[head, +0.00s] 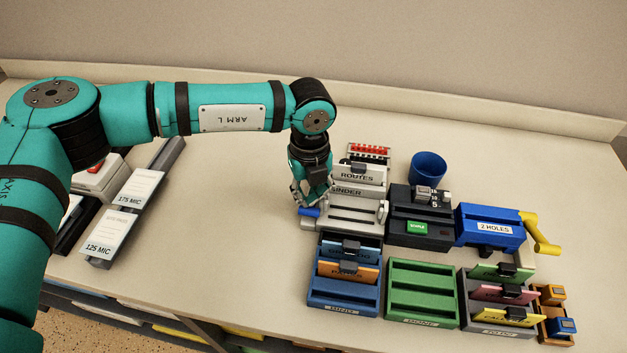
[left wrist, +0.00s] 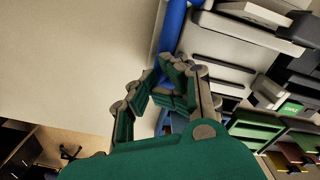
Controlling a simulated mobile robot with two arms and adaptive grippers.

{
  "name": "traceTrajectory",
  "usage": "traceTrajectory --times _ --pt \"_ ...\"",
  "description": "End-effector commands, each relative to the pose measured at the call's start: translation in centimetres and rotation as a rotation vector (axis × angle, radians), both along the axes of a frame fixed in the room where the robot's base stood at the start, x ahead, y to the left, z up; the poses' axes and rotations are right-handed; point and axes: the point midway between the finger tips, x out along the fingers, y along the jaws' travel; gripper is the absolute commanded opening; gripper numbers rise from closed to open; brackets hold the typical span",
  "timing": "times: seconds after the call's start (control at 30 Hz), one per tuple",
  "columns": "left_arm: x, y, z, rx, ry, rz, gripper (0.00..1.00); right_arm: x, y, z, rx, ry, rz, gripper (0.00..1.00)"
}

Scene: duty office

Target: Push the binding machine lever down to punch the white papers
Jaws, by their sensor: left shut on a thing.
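The binding machine (head: 345,215) is a pale grey unit labelled BINDER on the desk, and it also shows in the left wrist view (left wrist: 222,72). Its lever has a blue handle (head: 310,212) at the machine's left side; in the left wrist view the blue handle (left wrist: 172,35) runs past the fingertips. A white sheet labelled ROUTES (head: 356,175) with a black clip stands upright at the machine's back. My left gripper (head: 311,197) is at the blue handle, shut on it; the fingers (left wrist: 168,88) partly hide the handle. My right gripper is not in view.
A blue two-hole punch (head: 490,228) with a yellow crank and a black stapling unit (head: 420,232) stand to the right, a blue cup (head: 429,168) behind. Blue (head: 343,308) and green (head: 423,305) trays sit in front. The desk left of the binder is clear up to the laminating pouches (head: 110,233).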

Motion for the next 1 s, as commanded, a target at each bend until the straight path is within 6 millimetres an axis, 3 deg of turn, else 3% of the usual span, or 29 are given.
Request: traceTrajectory --times 1.0 --pt "0.2 -0.1 9.5 -0.004 -0.006 0.001 0.00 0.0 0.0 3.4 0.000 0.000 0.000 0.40"
